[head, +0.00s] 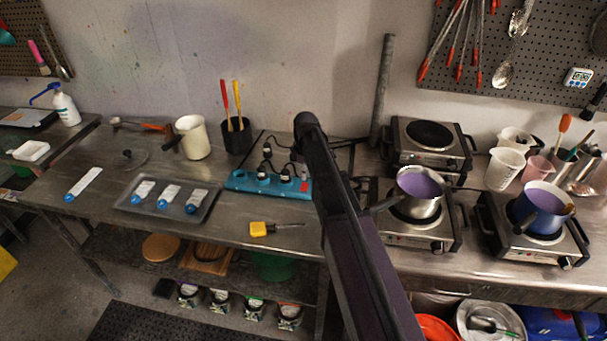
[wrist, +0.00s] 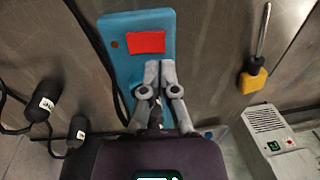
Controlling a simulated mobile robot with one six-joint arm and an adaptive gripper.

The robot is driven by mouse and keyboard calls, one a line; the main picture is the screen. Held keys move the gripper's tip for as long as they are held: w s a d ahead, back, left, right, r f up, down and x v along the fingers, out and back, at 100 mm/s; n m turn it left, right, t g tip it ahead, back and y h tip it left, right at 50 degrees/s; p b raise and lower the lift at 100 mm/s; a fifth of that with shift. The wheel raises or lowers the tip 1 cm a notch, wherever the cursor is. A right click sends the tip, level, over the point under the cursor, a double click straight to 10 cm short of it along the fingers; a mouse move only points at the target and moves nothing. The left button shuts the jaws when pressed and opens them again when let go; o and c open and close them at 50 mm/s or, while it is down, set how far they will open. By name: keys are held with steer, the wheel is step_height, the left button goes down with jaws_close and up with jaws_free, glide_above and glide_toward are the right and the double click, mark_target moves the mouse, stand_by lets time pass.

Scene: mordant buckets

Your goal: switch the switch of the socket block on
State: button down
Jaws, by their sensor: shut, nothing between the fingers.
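The blue socket block (head: 240,181) lies on the steel bench, with its red switch (head: 304,186) near the right end. The block (wrist: 120,28) and the red switch (wrist: 147,42) also show in the wrist view. My gripper (wrist: 160,66) is shut and empty. Its tips appear over the block, right beside the switch's lower edge in the wrist view; I cannot tell whether they touch it. Which way the switch is tipped is not clear. In the head view my arm hides the gripper.
Black plugs and cords (head: 267,151) lie behind the block. A yellow-handled screwdriver (head: 260,229) lies in front of it. A tray (head: 150,211) stands to the left, and hot plates with pots (head: 420,231) stand to the right. A black holder (head: 237,140) stands behind.

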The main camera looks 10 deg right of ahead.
mark_target(305, 189)
steer(key=shift+s+a+f+b, duration=0.1)
steer(key=shift+s+f+b, duration=0.1)
steer(key=shift+f+b, duration=1.6)
steer(key=shift+f, duration=0.15)
